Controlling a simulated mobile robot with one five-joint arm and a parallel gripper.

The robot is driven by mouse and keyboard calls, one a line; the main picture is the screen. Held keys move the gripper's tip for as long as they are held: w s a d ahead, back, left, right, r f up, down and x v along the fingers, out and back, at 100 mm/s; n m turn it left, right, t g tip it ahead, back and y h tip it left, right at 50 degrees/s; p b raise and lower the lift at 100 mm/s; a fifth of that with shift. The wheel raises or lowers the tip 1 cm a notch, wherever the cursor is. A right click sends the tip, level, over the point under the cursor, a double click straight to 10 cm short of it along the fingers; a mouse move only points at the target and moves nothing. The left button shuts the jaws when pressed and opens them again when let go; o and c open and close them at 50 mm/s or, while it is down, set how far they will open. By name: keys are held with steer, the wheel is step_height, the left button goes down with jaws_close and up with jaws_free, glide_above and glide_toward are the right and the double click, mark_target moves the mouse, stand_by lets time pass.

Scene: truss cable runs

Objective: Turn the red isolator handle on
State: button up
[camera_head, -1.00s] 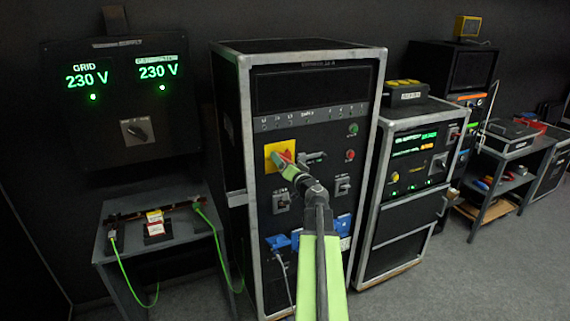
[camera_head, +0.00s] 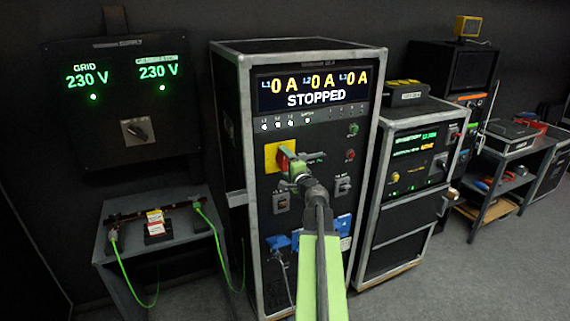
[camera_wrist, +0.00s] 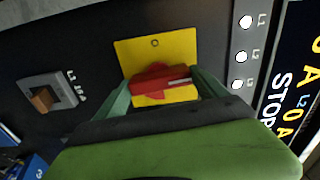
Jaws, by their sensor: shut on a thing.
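The red isolator handle (camera_wrist: 160,80) sits on a yellow square plate (camera_wrist: 135,50) on the front of the tall central cabinet. In the wrist view my gripper (camera_wrist: 160,92) has a green finger on each side of the handle and is shut on it. In the head view my gripper (camera_head: 296,168) is at the yellow plate (camera_head: 270,157) and covers much of the handle. The cabinet display (camera_head: 312,91) is lit and reads 0 A for L1, L2 and L3, with STOPPED below. The L1, L2 and L3 lamps (camera_wrist: 242,55) glow white.
A green button (camera_head: 353,129) and a red button (camera_head: 350,155) are right of the handle. Grey switches (camera_head: 281,202) and blue sockets (camera_head: 279,242) are below. A wall panel (camera_head: 120,110) shows 230 V twice. A small table (camera_head: 180,250) with green cables stands left.

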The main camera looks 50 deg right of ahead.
steer(key=shift+m, duration=0.5)
steer(key=o, duration=1.3)
